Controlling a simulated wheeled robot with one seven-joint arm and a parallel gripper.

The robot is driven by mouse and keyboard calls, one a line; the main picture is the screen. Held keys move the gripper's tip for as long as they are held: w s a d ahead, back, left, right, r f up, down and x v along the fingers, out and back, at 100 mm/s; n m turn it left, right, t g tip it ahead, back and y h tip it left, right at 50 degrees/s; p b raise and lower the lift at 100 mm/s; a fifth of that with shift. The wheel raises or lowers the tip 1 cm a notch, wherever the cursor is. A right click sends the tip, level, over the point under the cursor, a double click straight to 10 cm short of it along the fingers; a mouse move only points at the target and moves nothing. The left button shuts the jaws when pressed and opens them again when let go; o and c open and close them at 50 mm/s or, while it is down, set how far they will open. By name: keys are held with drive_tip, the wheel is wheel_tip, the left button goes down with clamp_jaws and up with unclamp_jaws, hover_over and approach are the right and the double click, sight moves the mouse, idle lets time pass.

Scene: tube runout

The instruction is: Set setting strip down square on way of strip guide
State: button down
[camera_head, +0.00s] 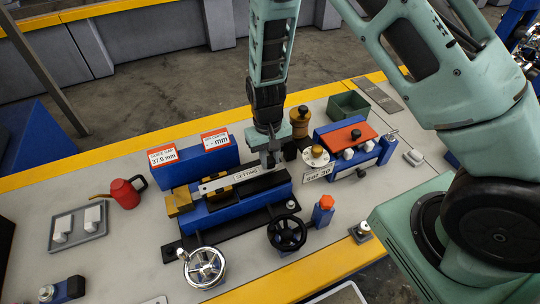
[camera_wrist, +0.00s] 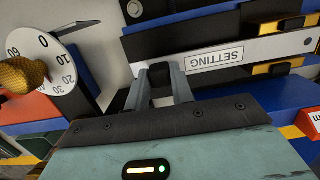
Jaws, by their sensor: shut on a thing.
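The setting strip (camera_head: 221,183) is a long pale bar marked SETTING, with a small hole near its left end in the head view. My gripper (camera_head: 270,160) is at the strip's right end, pointing down, and is shut on it. The strip also shows in the wrist view (camera_wrist: 267,49), running right from my fingers (camera_wrist: 161,82). The strip guide (camera_head: 233,208) is a blue block with a dark top and brass-coloured pieces at its left end. The strip lies along and over it. I cannot tell whether it touches the way; my fingers hide its right end.
A blue box with gauge signs (camera_head: 197,160) stands behind the guide. A dial (camera_head: 315,156) and a blue unit with a red top (camera_head: 345,137) stand right. Handwheels (camera_head: 204,267) (camera_head: 287,231) are in front. A red can (camera_head: 125,193) and grey tray (camera_head: 77,228) are left.

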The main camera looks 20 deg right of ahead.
drive_tip(key=shift+f+b, duration=0.35)
drive_tip(key=shift+f, duration=0.3)
drive_tip(key=c, duration=1.1)
unclamp_jaws()
drive_tip(key=shift+r, duration=0.1)
